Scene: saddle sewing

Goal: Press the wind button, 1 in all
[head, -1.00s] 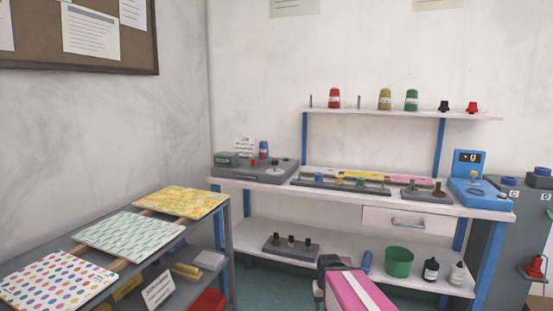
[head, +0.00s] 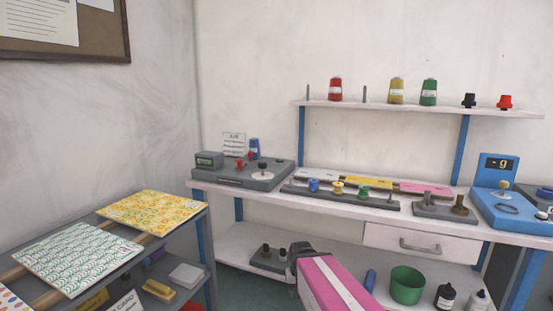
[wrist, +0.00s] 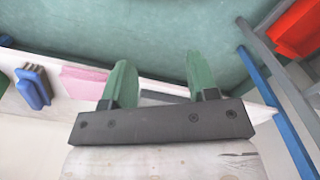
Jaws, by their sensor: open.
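The grey winding machine (head: 243,172) sits at the left end of the white bench in the head view. It has a small dark display (head: 209,160), a red knob (head: 239,164), a green knob (head: 262,165) and a pale disc (head: 262,176) on top. I cannot tell which part is the wind button. In the wrist view, my gripper (wrist: 158,64) is open, its two green fingers apart with nothing between them. In the head view, my pink arm reaches in at the bottom, lower than the bench top. The machine is not recognisable in the wrist view.
A side table with patterned boards (head: 78,258) stands at the left. Spools and coloured bars fill the bench's middle, and a blue scale (head: 510,205) stands at the right. A green pot (head: 407,285) is on the lower shelf. A red bin (wrist: 298,28) shows in the wrist view.

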